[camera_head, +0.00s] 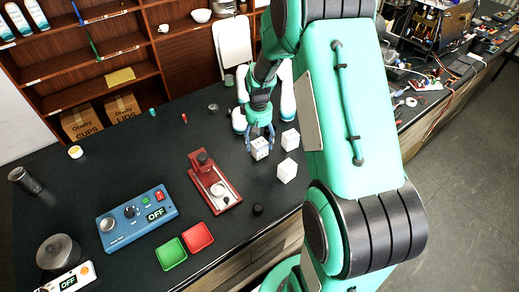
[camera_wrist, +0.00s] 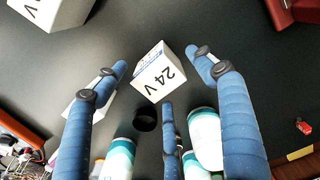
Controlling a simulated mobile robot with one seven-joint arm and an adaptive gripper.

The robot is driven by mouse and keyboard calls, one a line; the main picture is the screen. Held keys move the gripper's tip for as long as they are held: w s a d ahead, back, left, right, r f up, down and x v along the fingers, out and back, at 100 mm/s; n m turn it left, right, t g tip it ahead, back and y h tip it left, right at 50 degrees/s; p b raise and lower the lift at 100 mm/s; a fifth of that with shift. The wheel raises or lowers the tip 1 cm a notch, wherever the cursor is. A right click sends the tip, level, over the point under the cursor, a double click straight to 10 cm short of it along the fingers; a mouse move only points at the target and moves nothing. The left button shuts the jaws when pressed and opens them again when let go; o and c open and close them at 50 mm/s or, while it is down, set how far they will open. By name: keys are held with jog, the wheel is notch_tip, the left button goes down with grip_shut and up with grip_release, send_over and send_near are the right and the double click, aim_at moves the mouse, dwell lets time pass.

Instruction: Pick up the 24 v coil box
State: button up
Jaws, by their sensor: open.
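The 24 V coil box (camera_wrist: 158,74) is a small white cube with "24 V" in black on the face toward the wrist camera. It stands on the dark counter, and in the head view the box (camera_head: 260,149) is right under my gripper (camera_head: 260,134). In the wrist view my gripper (camera_wrist: 157,60) is open, with blue fingers on the left and right of the box and a third finger below it. Gaps show between the fingers and the box.
Two more white boxes stand close by on the right, one farther back (camera_head: 290,139) and one nearer (camera_head: 287,171). White bottles (camera_head: 287,100) stand behind my gripper. A red press-like device (camera_head: 214,185) is to the left. A black round piece (camera_head: 257,209) lies in front.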

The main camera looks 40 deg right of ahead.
aim_at(259, 142)
jog(key=shift+d+f+b, duration=0.2)
jog(key=shift+f+b, duration=0.1)
jog(key=shift+f, duration=2.05)
jog(key=c, duration=1.5)
jog(key=shift+o, duration=0.2)
jog(key=shift+r, duration=0.1)
jog(key=shift+r+p, duration=0.6)
jog(key=shift+r, duration=4.35)
